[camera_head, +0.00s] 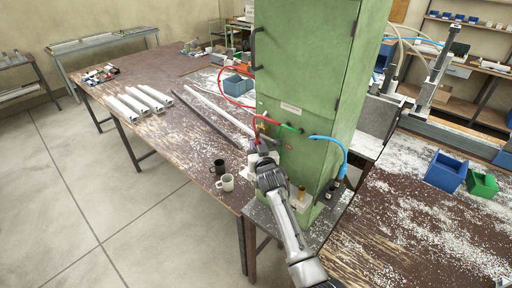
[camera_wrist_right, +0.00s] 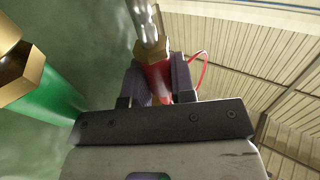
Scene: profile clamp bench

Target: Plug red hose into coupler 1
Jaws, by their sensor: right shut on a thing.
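The red hose (camera_head: 262,116) arcs beside the front of the green cabinet (camera_head: 300,65). My right gripper (camera_head: 257,147) is shut on the red hose's end, close to the cabinet's left edge. In the right wrist view the fingers (camera_wrist_right: 158,78) grip the red end just below its brass nut (camera_wrist_right: 152,50), and a shiny metal tip (camera_wrist_right: 141,17) extends beyond it. I cannot tell whether that tip touches a coupler. A green hose (camera_wrist_right: 58,95) with a brass nut is at left there. Which fitting is coupler 1 is unclear. My left gripper is out of view.
A blue hose (camera_head: 330,140) curves down the cabinet's right side towards dark fittings. A brass fitting (camera_head: 300,193) sits low on the cabinet. A white mug (camera_head: 227,183) and a black mug (camera_head: 218,167) stand on the table left of my arm.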

